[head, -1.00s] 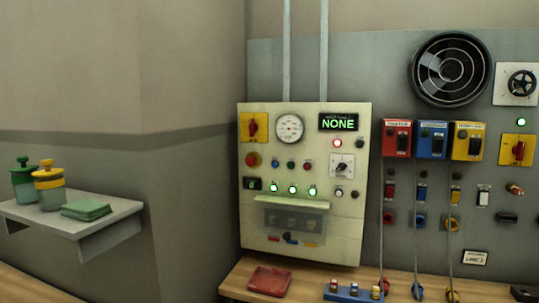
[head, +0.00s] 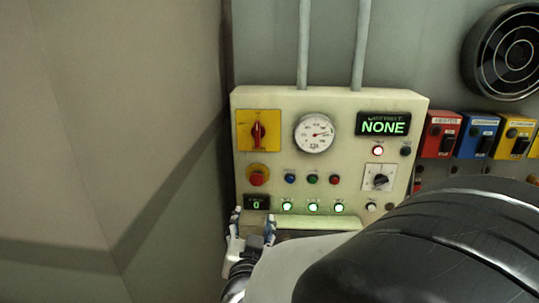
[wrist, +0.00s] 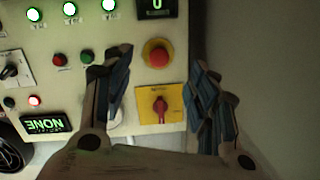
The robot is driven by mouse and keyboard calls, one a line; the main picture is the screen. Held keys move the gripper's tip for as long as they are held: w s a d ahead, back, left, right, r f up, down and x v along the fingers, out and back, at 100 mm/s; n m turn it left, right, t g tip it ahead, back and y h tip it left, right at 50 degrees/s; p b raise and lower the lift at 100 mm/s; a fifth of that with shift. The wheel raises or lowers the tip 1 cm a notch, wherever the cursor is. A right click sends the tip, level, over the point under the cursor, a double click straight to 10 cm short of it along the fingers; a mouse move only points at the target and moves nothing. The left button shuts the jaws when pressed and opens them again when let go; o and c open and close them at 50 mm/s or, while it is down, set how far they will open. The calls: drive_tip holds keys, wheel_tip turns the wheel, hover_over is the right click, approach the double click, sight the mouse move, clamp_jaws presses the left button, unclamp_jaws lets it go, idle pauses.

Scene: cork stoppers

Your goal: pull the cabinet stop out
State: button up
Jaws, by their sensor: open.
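The cabinet stop is a red mushroom button (head: 257,176) on a yellow round plate, at the left of the cream cabinet (head: 333,107). In the wrist view, which is upside down, the stop (wrist: 158,54) appears in the gap between my two fingers, beyond them. My gripper (head: 253,221) is open and empty, just below the stop in the head view. Its fingers (wrist: 161,62) stand apart in the wrist view, with no visible contact on the button. Whether the button is pressed in is hard to tell.
A yellow plate with a red rotary switch (head: 258,131) sits above the stop. Small buttons (head: 312,179), a selector (head: 379,177), green lamps (head: 313,207) and a display reading NONE (head: 383,125) are to the right. The wall (head: 130,130) is close on the left.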

sight(256, 181)
drive_tip(key=shift+t+h, duration=0.6)
drive_tip(key=shift+t, duration=0.1)
drive_tip(key=w, duration=0.5)
drive_tip(key=w+r+p, duration=0.1)
drive_tip(key=w, duration=0.5)
drive_tip(key=w+r+p, duration=0.1)
drive_tip(key=w, duration=0.5)
clamp_jaws()
